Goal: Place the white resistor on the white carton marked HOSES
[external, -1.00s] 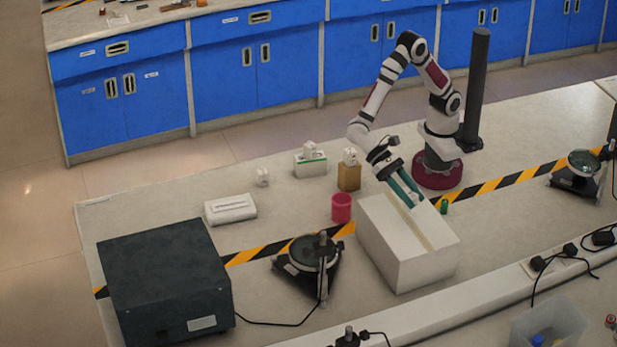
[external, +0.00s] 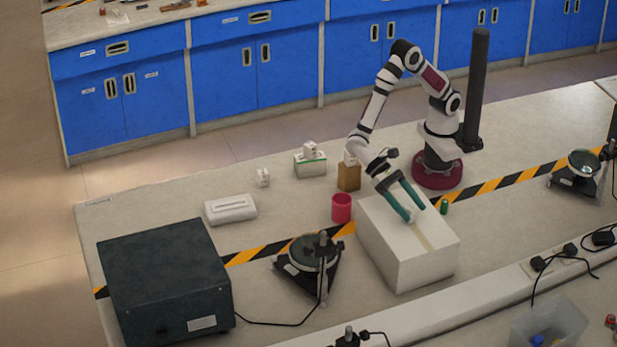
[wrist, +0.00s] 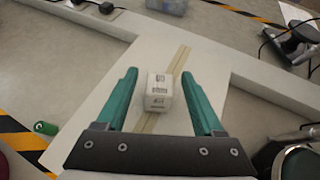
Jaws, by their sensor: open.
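A small white block with dark printed marks, which looks like the white resistor (wrist: 158,92), sits on the tan tape strip on top of the large white carton in the wrist view. The white carton (external: 383,240) stands closed on the bench in the external view, and its top also fills the middle of the wrist view (wrist: 211,62). I cannot read a HOSES marking on it. My gripper (external: 414,212) is open just over the carton top. In the wrist view its green fingers (wrist: 158,74) stand either side of the block, with gaps on both sides.
A red cup (external: 341,208) and a brown box (external: 349,178) stand left of the carton. A black stand with a round plate (external: 313,252) and a dark case (external: 165,280) are farther left.

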